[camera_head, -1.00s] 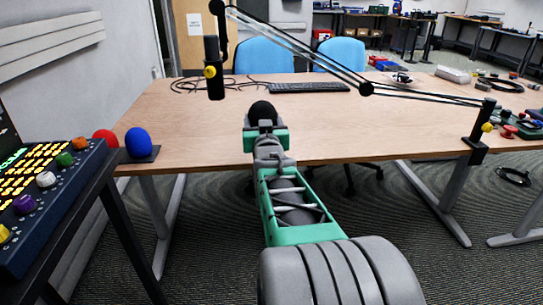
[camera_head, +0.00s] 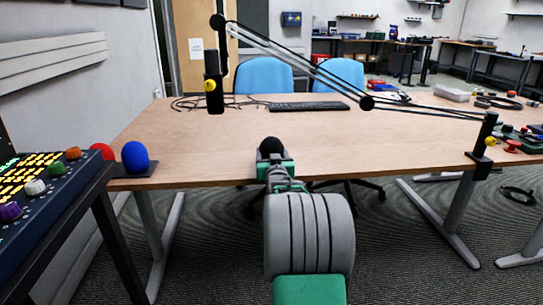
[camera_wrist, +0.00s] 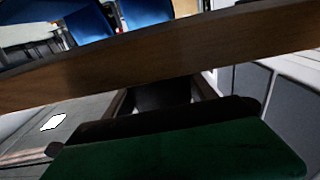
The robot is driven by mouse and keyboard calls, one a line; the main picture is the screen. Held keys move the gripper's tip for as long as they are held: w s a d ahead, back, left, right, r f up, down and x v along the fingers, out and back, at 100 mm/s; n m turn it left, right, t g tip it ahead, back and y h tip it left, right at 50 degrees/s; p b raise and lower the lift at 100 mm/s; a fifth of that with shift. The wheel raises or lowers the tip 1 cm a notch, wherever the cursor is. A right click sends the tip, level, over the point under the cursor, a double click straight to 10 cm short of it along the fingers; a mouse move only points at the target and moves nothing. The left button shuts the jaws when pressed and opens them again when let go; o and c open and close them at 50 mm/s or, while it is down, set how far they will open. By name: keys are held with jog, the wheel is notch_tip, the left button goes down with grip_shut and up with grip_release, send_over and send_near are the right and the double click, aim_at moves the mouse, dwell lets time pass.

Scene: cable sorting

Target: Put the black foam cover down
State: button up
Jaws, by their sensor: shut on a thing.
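The black foam cover (camera_head: 271,147) is a dark round ball held at the end of my arm. My gripper (camera_head: 273,160), green and grey, is shut on it from the near side. In the head view they appear just inside the front edge of the wooden table (camera_head: 210,150). The gap between cover and tabletop cannot be judged. The wrist view shows the table's front edge (camera_wrist: 150,60) slanting close across the picture, with a green part of my gripper below it. The cover cannot be made out clearly there.
A black boom arm with a microphone (camera_head: 214,80) spans the table, clamped at the right (camera_head: 485,145). A blue foam cover (camera_head: 135,157) and a red one (camera_head: 102,151) stand at the left, near a mixer (camera_head: 40,190). A keyboard (camera_head: 308,106) lies behind. The middle tabletop is clear.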

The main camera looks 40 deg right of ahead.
jog(key=shift+f, duration=0.1)
jog(key=shift+f+b, duration=0.15)
jog(key=shift+b, duration=0.15)
jog(key=o, duration=1.3)
